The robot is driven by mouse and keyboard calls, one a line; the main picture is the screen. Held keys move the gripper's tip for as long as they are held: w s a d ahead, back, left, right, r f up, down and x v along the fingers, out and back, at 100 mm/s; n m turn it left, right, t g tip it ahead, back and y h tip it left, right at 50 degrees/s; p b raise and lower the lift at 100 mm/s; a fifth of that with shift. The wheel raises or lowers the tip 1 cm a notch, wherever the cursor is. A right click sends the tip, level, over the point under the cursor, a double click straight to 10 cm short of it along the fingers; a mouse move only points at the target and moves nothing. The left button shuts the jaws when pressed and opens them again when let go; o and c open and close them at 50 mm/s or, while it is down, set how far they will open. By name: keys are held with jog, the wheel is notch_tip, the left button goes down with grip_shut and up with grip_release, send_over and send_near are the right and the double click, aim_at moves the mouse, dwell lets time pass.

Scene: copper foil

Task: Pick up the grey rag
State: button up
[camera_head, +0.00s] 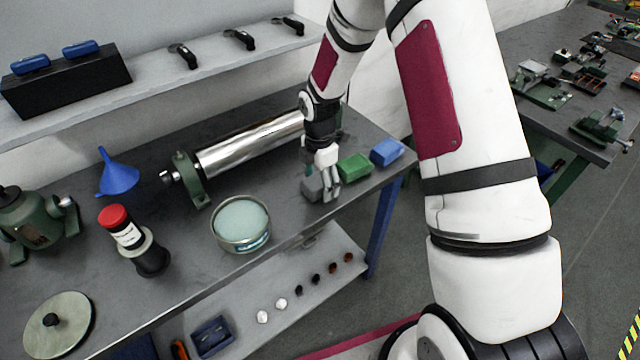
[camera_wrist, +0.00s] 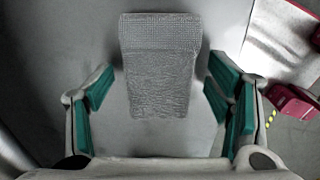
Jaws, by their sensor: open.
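The grey rag (camera_head: 312,188) lies on the dark grey workbench near its front right edge, at the left of a row of folded cloths. In the wrist view the grey rag (camera_wrist: 160,64) is a textured, folded rectangle ahead of and between my fingers. My gripper (camera_head: 331,196) points down at the rag and covers part of it in the head view. In the wrist view my gripper (camera_wrist: 158,95) is open, with teal pads on both sides of the rag and space between pads and cloth. Whether the fingertips touch the bench cannot be told.
A green cloth (camera_head: 354,167) and a blue cloth (camera_head: 387,152) lie right of the rag. A metal roller (camera_head: 250,143) lies behind. A round tin (camera_head: 241,224) stands to the left. The bench's front edge is close.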

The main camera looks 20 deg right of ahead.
aim_at(320, 180)
jog(key=c, duration=1.2)
jog(key=shift+c, duration=0.2)
jog(key=shift+r, duration=0.15)
jog(key=shift+r, duration=0.6)
notch_tip(320, 180, up, 2)
jog(key=shift+w+r+b, duration=0.1)
jog(key=shift+b, duration=0.3)
jog(key=s+a, duration=0.2)
jog(key=s, duration=0.5)
jog(key=s+a+r, duration=0.1)
jog(key=s+a, duration=0.2)
jog(key=s, duration=0.5)
jog(key=shift+s+r, duration=0.15)
jog(key=shift+s, duration=0.05)
